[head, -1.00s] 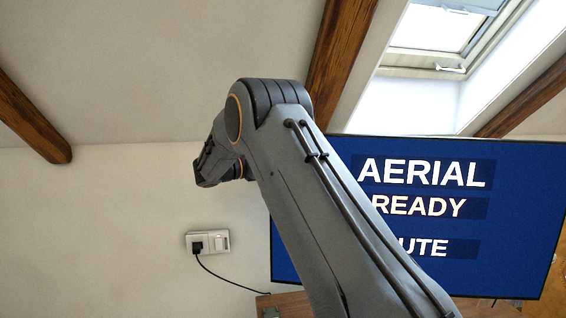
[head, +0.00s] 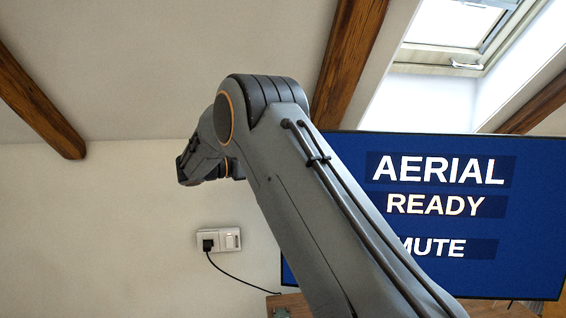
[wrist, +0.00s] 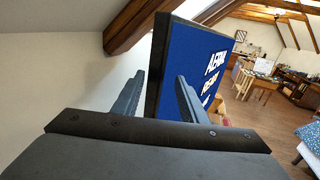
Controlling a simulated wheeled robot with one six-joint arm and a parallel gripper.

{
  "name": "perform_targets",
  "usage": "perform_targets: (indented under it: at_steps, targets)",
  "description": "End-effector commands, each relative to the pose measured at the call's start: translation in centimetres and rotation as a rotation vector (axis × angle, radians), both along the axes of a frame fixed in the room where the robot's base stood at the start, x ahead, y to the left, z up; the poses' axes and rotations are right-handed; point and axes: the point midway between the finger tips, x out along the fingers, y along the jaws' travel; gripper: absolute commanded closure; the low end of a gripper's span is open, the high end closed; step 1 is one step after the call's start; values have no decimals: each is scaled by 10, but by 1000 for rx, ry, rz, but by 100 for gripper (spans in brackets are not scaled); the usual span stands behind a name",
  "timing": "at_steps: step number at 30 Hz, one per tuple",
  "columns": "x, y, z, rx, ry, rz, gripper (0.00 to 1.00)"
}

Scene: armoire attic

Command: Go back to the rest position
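My arm rises from the bottom of the head view to a bent elbow near the middle, and its far part points away to the left. In the wrist view my gripper (wrist: 160,82) has its two dark fingers apart with nothing between them. The gripper's fingers cannot be made out in the head view. Behind the fingers in the wrist view is the edge of a blue screen (wrist: 205,60). I cannot tell how far the fingers are from it.
The screen (head: 440,180) reads AERIAL, READY, MUTE. A wall socket (head: 218,240) with a plugged black cable is left of it, above a wooden surface (head: 290,303). Wooden beams (head: 40,105) and a skylight (head: 460,35) are overhead. A table (wrist: 262,82) and blue bed (wrist: 309,137) are right.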

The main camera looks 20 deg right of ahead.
Motion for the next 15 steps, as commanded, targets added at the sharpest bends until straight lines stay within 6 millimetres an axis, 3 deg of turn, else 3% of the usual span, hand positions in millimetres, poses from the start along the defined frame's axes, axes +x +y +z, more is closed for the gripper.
perform_targets:
  at_steps: [10,15]
  targets:
    - [-1,1,-4,9,3,2,61]
    - [-4,10,-43,89,27,27,61]
